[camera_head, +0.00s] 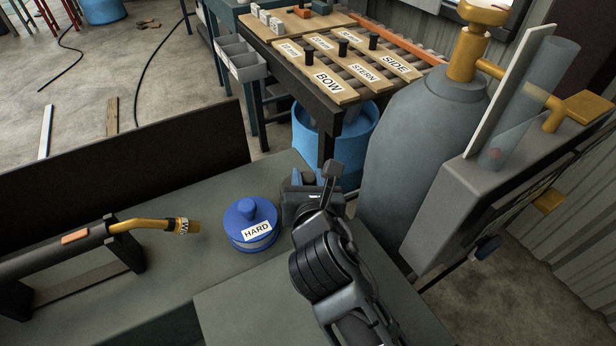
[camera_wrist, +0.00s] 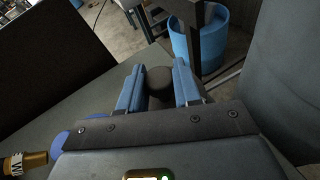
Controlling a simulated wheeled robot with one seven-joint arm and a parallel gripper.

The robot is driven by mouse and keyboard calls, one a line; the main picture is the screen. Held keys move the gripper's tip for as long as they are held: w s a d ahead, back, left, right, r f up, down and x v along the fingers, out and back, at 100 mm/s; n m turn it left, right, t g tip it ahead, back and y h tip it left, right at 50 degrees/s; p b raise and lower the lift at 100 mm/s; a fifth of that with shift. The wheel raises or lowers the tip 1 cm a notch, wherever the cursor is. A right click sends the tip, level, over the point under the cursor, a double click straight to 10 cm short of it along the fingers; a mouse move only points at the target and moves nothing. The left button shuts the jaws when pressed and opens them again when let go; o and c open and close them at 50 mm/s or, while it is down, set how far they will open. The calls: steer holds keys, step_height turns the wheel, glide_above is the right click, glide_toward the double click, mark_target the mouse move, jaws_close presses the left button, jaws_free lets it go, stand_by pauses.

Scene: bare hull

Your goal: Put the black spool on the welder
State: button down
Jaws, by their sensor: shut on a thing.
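My gripper (camera_head: 310,188) is at the right end of the grey bench top, beside the blue spool. In the wrist view its two blue fingers stand on either side of a dark round knob (camera_wrist: 158,78), which I take for the black spool. The gripper is shut on it. The rest of the spool is hidden by the gripper, and I cannot tell whether it touches the surface below. I cannot say for sure which thing is the welder; a grey box-shaped machine (camera_head: 440,205) stands at the right.
A blue spool (camera_head: 249,222) labelled HARD stands just left of my gripper. A torch (camera_head: 150,225) with a brass tip rests on a stand at the left. A grey gas cylinder (camera_head: 415,150) with a brass valve stands close right. Behind are a labelled rack table (camera_head: 325,85) and a blue drum (camera_head: 360,135).

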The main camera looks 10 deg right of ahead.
steer(key=c, duration=0.7)
jaws_free()
steer(key=shift+f, duration=0.1)
steer(key=shift+s, duration=0.1)
steer(key=v, duration=0.7)
steer(key=shift+s+r, duration=0.25)
steer(key=shift+s, duration=0.05)
